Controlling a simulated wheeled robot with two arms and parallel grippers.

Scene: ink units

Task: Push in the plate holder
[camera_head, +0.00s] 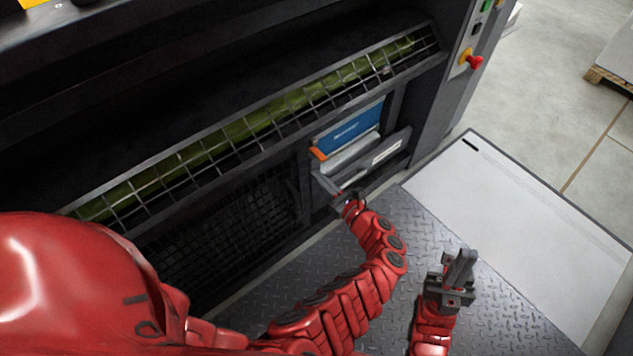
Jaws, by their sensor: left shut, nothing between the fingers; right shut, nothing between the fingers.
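The plate holder (400,143) is a grey tilted panel with a white label, low in the press front and standing out from its opening. Behind it are a blue panel (352,130) and a pale grey part. An orange piece (318,153) sits at the opening's left side. My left gripper (323,182) is shut and empty, at the left end of the holder. I cannot tell whether it touches the holder. My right gripper (465,262) is shut and empty, over the metal floor plate, apart from the press.
A wire guard (250,124) covers a green roller above the holder. A control strip with a red knob (474,62) is at the upper right. The patterned metal step (420,225) and a light grey platform (530,225) lie in front. A pallet (608,79) stands far right.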

